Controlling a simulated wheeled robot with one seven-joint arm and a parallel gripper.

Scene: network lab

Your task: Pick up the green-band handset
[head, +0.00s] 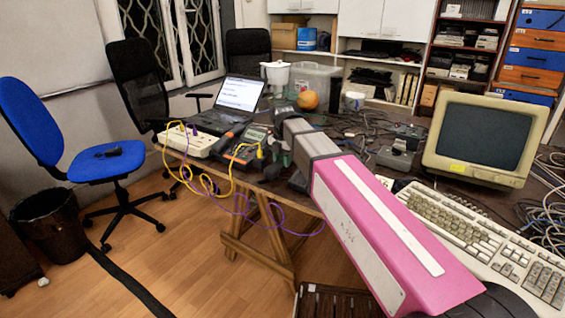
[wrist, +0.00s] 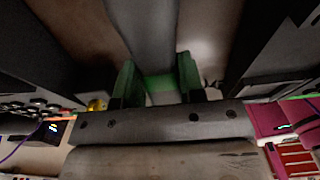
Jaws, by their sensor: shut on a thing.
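In the wrist view, my gripper (wrist: 156,80) is shut, with its two green fingers on either side of a long grey body. That body is the handset (wrist: 155,35), and a green band shows on it between the fingers. The rest of the handset runs out past the top of the wrist view. In the head view, my gripper (head: 279,160) is at the table's front edge, beside the meter. My own pink and grey arm covers part of that area, and I cannot make out the handset clearly there.
A dark meter (head: 244,149) with yellow leads and a pale device (head: 190,139) are left of my gripper. A laptop (head: 232,105), an orange ball (head: 308,100) and tangled cables lie behind. A keyboard (head: 470,232) and monitor (head: 483,137) are at right. A blue chair (head: 105,163) stands left.

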